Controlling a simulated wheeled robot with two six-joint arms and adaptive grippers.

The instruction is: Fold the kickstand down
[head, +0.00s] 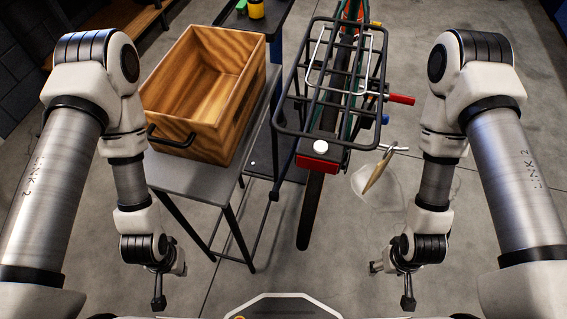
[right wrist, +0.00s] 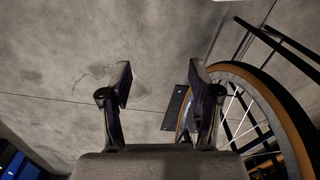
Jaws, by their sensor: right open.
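The bicycle stands in the middle of the head view, its rear wheel (head: 311,212) toward me under a black rear rack (head: 283,118) with a red rear light (head: 318,169). I cannot make out the kickstand for sure in either view. My right gripper (head: 408,303) hangs low to the right of the rear wheel, apart from it. In the right wrist view the right gripper (right wrist: 161,90) is open with nothing between its fingers, and the tyre (right wrist: 283,98) is beside its right finger. My left gripper (head: 159,303) hangs low at the left; its fingers are too small to judge.
A wooden crate (head: 248,105) sits on a grey bench (head: 225,176) left of the bicycle.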

